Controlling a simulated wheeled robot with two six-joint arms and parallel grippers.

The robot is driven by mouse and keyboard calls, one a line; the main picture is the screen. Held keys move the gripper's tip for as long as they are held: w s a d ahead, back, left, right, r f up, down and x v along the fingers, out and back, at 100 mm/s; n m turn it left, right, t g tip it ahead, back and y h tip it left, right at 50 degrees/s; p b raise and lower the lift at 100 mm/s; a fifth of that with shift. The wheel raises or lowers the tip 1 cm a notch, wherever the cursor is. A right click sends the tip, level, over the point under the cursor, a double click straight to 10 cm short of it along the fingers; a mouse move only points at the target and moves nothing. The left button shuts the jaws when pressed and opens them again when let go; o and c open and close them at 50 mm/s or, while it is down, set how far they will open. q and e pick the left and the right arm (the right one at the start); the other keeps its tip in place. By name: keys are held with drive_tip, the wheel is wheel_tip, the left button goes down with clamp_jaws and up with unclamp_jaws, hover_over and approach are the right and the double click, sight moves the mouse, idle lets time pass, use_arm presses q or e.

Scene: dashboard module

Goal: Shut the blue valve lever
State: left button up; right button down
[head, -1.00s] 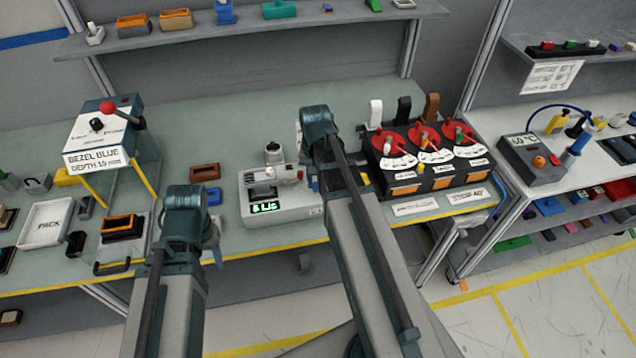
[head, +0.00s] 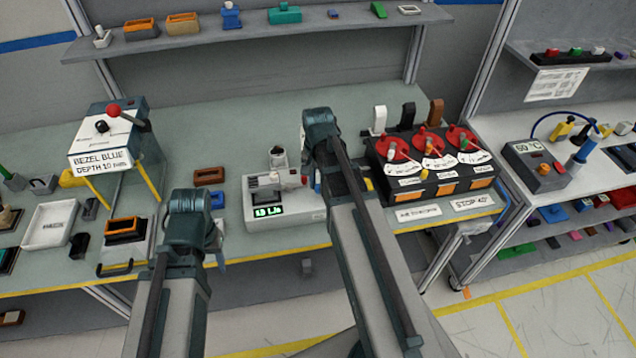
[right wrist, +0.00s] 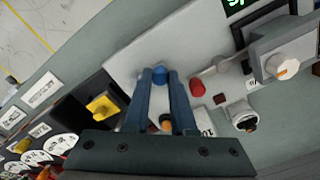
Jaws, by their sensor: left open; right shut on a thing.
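A blue part (right wrist: 159,72), apparently the valve lever, shows between my fingertips in the right wrist view. It sits at the grey unit (right wrist: 222,82) with the green display. In the head view a small bit of blue (head: 317,184) shows at that unit's right side (head: 300,214). My right gripper (right wrist: 159,82) is shut on the blue part; its fingers cover some of it, so the lever's angle is unclear. My left gripper (head: 218,254) is open and empty near the table's front edge, left of the unit.
A black box with red dials (head: 428,165) stands close right of my right arm. The bezel press (head: 104,138) and white tray (head: 48,225) are at the left. A red knob (right wrist: 197,88) sits beside my right fingers. Table behind the unit is mostly clear.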

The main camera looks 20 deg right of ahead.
sight(318, 185)
drive_tip(key=c, duration=0.7)
unclamp_jaws()
drive_tip(key=shift+c, duration=0.2)
drive_tip(key=shift+r, duration=0.15)
wheel_tip(318, 185, up, 14)
drive_tip(key=p, duration=1.3)
drive_tip(key=shift+f+p, duration=0.25)
drive_tip(key=shift+p, duration=0.15)
